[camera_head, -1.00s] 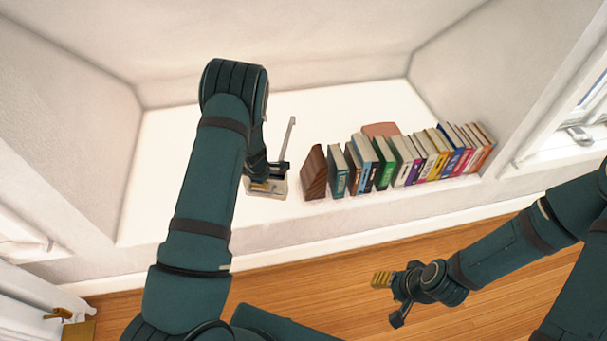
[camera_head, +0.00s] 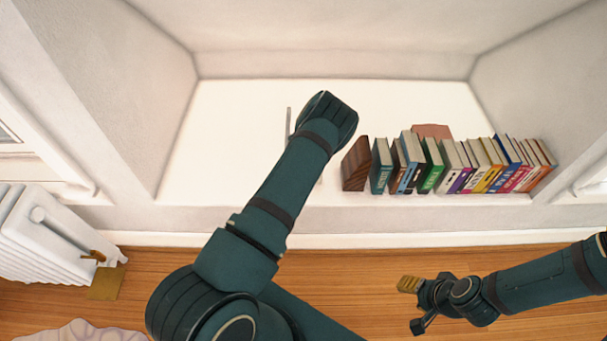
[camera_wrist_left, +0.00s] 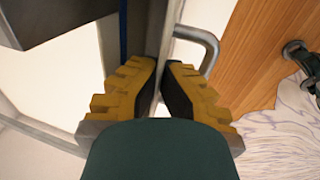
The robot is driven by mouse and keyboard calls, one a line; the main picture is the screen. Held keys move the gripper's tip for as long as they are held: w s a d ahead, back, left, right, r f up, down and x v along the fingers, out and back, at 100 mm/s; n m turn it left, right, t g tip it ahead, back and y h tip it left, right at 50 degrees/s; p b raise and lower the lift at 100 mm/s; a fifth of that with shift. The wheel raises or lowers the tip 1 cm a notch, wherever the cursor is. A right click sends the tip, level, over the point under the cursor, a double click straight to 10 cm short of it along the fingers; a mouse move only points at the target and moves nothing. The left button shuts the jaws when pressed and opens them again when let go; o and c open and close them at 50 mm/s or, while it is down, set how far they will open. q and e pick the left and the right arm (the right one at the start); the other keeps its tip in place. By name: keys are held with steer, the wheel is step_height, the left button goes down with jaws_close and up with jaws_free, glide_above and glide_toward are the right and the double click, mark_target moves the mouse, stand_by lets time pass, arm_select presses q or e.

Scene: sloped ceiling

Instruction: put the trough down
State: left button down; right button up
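A thin pale grey strip (camera_head: 289,120), which I take to be part of the trough, shows above the white ledge beside my left arm in the head view. A curved metal handle (camera_wrist_left: 210,45) is next to the fingers. Whether the trough touches the ledge cannot be seen. My right gripper (camera_head: 413,304) is open and empty over the wooden floor.
The white ledge (camera_head: 235,125) is clear on the left. A brown wooden block (camera_head: 356,165) and a row of several books (camera_head: 433,165) stand on its right, close to my left arm. A pinkish object (camera_head: 432,131) is behind the books. A white radiator (camera_head: 40,230) stands at left.

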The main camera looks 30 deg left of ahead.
arm_select(q)
steer(key=x, duration=0.3)
steer(key=shift+s+d+f+b, duration=0.15)
steer(key=shift+s+d+b, duration=0.05)
steer(key=shift+s+b, duration=0.15)
steer(key=c, duration=1.1)
jaws_free()
steer(key=shift+c, duration=0.2)
